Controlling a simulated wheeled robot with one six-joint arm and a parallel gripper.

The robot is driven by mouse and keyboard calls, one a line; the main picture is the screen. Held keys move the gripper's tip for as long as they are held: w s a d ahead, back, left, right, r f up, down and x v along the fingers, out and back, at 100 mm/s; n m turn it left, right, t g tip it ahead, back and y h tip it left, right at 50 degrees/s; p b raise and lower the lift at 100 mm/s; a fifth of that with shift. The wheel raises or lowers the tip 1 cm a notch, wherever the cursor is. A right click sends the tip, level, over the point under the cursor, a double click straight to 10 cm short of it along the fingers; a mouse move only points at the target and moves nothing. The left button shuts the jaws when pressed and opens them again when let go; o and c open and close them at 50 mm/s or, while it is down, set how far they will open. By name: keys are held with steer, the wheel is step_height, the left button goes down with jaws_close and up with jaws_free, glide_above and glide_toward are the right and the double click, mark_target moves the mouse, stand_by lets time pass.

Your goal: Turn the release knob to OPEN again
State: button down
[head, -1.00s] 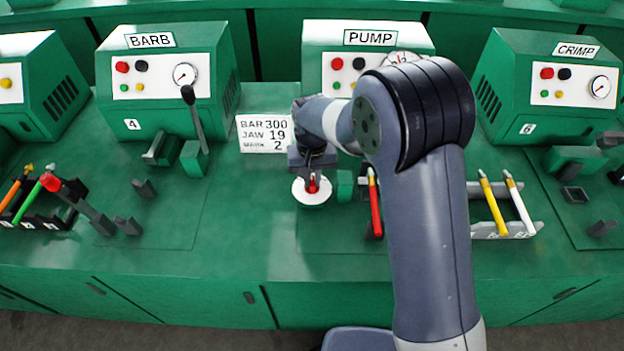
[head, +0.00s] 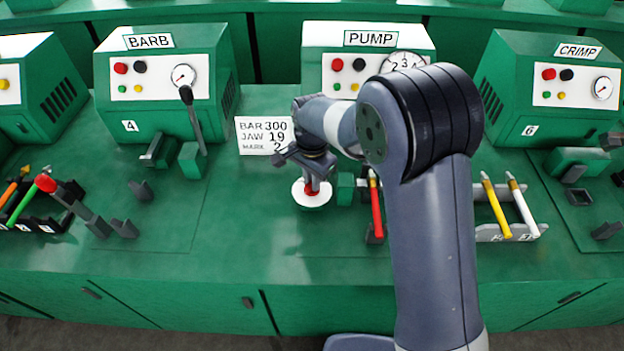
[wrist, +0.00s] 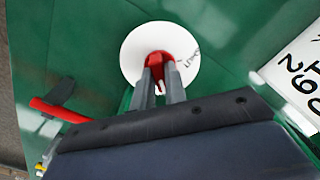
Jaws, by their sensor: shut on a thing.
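The red release knob (head: 311,190) sits on a round white dial plate (head: 320,203) on the bench in front of the PUMP machine (head: 368,40). In the wrist view the red knob (wrist: 160,64) is at the middle of the white plate (wrist: 134,50). My gripper (head: 312,184) points down at it. In the wrist view the two fingers of my gripper (wrist: 160,84) are closed on the knob's sides. Dark lettering shows at the plate's edge, but it is too small to read. The knob's pointer direction cannot be made out.
A sign (head: 264,135) reading BAR 300, JAW 19, MARK 2 stands behind the plate. A red-handled lever (head: 376,208) stands to the right. Yellow and white handles (head: 496,207) rest in a rack farther right.

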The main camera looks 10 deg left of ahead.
steer(key=shift+m, duration=0.5)
steer(key=c, duration=1.4)
jaws_free()
steer(key=shift+c, duration=0.2)
step_height(320, 180, up, 11)
steer(key=shift+b, duration=0.35)
steer(key=shift+f, duration=0.15)
step_height(320, 180, down, 11)
steer(key=shift+r+p, duration=0.1)
steer(key=shift+p, duration=0.2)
